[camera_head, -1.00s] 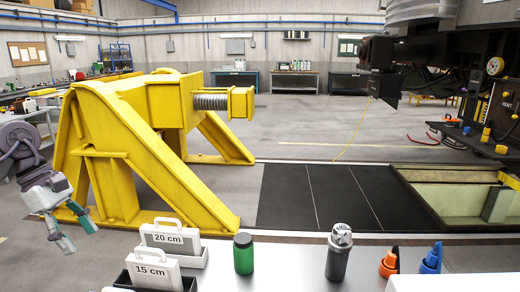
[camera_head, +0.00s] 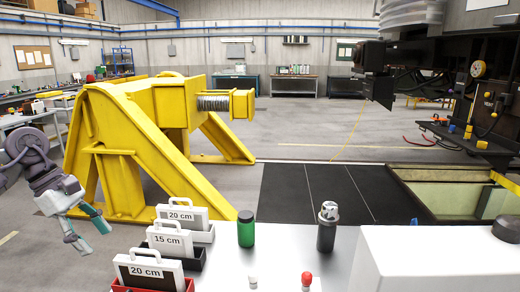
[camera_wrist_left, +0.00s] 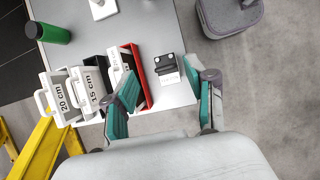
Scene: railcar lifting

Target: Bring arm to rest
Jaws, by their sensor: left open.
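My left gripper (camera_head: 88,230) hangs at the left of the head view, to the left of the table with the labelled cases. Its teal fingers are apart and nothing is between them. In the left wrist view the same gripper (camera_wrist_left: 160,75) is open, with the table edge and a small white and black item (camera_wrist_left: 166,70) visible beyond the gap. My right gripper is in neither view.
White cases (camera_head: 170,240) marked in cm stand in trays, the nearest tray red (camera_head: 130,288). A green bottle (camera_head: 246,230) and dark canister (camera_head: 327,230) stand on the table (camera_head: 280,262). A yellow buffer stop (camera_head: 125,150) stands behind. Floor left of the table is clear.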

